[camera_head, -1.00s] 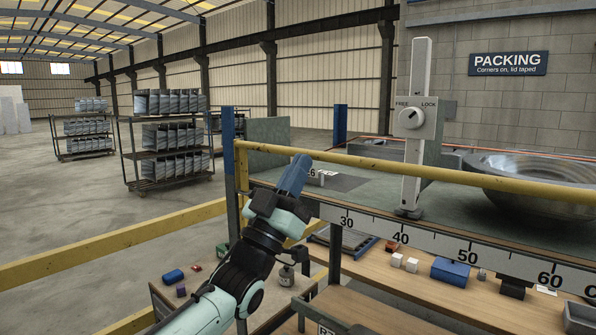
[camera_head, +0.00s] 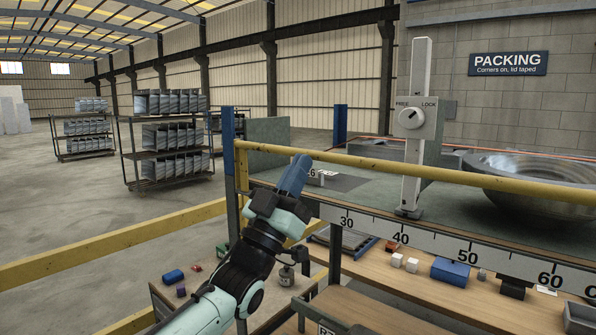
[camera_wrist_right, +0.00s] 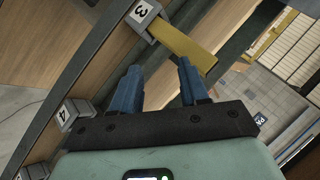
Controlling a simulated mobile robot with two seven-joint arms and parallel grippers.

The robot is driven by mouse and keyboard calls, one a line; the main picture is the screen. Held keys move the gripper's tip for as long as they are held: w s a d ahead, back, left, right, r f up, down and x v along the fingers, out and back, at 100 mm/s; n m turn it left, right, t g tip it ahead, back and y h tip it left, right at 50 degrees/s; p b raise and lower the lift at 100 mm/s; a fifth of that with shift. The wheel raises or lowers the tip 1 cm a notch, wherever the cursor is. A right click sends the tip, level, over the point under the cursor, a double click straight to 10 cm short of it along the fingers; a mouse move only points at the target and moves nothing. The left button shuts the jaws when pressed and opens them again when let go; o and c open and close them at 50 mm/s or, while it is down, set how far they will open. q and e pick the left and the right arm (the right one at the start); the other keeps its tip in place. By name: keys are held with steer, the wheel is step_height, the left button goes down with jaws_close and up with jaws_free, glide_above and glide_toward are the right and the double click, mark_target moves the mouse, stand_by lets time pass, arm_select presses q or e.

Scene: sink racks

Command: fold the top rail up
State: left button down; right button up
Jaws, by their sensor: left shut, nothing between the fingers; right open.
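The top rail (camera_head: 430,172) is a yellow bar running across the front of the green-topped bench, from a blue post at the left to the right edge of the head view. My left gripper (camera_head: 297,165) is shut and empty, its blue fingertips pointing up at the rail's lower edge near its left end. I cannot tell whether they touch it. My right gripper (camera_wrist_right: 160,78) is open in the right wrist view, with nothing between its blue fingers. A yellow bar piece (camera_wrist_right: 183,45) by a grey block marked 3 lies beyond its fingertips.
A white upright with a FREE/LOCK knob (camera_head: 411,119) stands behind the rail. A large metal bowl (camera_head: 535,178) is at the right. A numbered scale (camera_head: 460,251) runs along the bench front. Lower wooden shelves hold a blue box (camera_head: 450,271) and small blocks. Lower yellow rails (camera_head: 110,240) extend left.

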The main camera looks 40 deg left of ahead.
steer(key=s+d+f+g, duration=0.15)
steer(key=s+f, duration=0.25)
steer(key=f, duration=0.4)
steer(key=s+f+g, duration=0.2)
steer(key=s+f, duration=0.3)
steer(key=f, duration=0.2)
steer(key=s+d+f+g, duration=0.15)
steer(key=s+f, duration=0.25)
steer(key=f, duration=0.4)
arm_select(q)
steer(key=shift+w+r+g, duration=0.1)
steer(key=shift+w+g, duration=0.05)
steer(key=shift+g, duration=0.15)
arm_select(e)
steer(key=s+f+g, duration=0.2)
steer(key=s+f, duration=0.3)
steer(key=s, duration=0.3)
steer(key=s+f+n+g, duration=0.1)
steer(key=s+f+g, duration=0.1)
steer(key=s+f, duration=0.3)
steer(key=s+a, duration=0.1)
steer(key=s, duration=0.2)
steer(key=shift+h, duration=0.4)
steer(key=shift+f, duration=0.1)
